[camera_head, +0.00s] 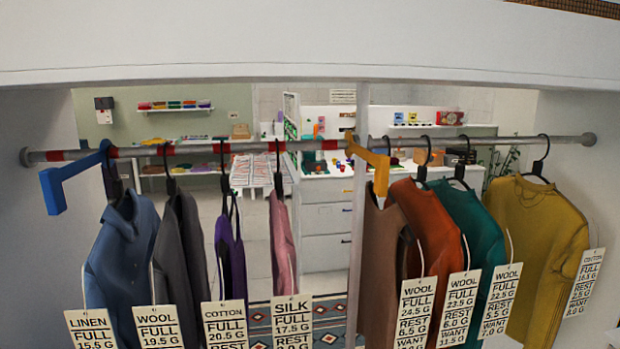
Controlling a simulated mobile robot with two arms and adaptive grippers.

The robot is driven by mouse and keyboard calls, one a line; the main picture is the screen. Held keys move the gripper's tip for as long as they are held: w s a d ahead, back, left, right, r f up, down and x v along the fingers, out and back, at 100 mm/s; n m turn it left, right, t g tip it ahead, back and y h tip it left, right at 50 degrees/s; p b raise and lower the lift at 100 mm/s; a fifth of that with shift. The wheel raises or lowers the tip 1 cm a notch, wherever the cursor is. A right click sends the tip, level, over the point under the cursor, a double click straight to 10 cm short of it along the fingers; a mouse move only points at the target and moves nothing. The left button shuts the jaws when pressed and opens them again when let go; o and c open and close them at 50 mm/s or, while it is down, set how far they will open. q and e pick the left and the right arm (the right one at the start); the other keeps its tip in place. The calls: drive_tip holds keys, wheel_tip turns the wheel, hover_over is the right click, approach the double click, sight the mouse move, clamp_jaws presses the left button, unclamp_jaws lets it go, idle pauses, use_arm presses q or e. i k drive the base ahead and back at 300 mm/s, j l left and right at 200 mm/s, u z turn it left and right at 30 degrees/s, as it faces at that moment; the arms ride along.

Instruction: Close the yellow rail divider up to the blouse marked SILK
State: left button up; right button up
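The yellow rail divider (381,172) hangs on the rail (320,145) just right of the middle. The pink blouse (281,232) hangs to its left, with a tag (292,316) reading SILK, FULL 17.5 G. A stretch of rail free of hangers lies between the blouse's hook and the yellow divider. Neither of my grippers shows in the view.
A blue divider (54,193) sits at the rail's left. Blue LINEN (125,250), grey WOOL (180,245) and purple COTTON (231,250) garments hang left of the blouse. Orange (432,225), teal (478,225) and mustard (540,225) garments hang right. A white upright (360,110) stands behind the rail.

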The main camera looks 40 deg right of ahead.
sight(381, 161)
drive_tip(key=z, duration=1.6)
